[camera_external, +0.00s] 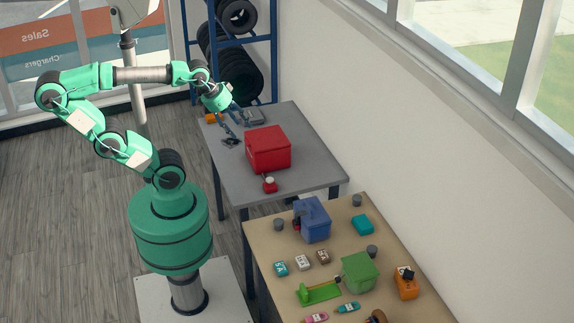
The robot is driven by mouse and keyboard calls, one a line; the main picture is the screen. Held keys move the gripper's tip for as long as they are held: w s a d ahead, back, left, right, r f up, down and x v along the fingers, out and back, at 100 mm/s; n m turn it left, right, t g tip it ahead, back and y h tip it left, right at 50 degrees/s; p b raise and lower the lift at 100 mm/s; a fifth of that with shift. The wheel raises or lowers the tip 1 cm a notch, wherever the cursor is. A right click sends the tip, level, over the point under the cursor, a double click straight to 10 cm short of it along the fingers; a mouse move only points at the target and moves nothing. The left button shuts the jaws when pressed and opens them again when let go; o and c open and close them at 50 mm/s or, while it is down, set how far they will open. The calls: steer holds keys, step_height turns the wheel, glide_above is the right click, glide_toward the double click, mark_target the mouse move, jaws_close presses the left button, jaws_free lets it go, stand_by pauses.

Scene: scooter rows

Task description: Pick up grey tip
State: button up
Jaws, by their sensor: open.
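My gripper (235,122) is open and points down over the far left part of the grey table (318,178). A small dark grey piece (230,142) lies on that table just below and left of my fingers. A flat grey item (255,116) lies just right of my fingers, towards the back. Both are too small to tell whether either is the grey tip. I see nothing between my fingers.
A red box (268,148) stands right of my gripper, with a small red item (270,185) before it. An orange item (211,118) lies at the left edge. The wooden table (262,243) holds blue and green boxes and several small items.

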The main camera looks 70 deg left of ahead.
stand_by(0.3)
steer(key=n+g+b, duration=0.1)
steer(key=n+g, duration=0.5)
glide_above(279, 221)
step_height(279, 221, down, 29)
steer(key=shift+a, duration=0.15)
steer(key=shift+f+b, duration=1.1)
steer(key=shift+f, duration=3.2)
steer(key=shift+f, duration=0.1)
steer(key=shift+f+b, duration=0.85)
steer(key=shift+f, duration=1.65)
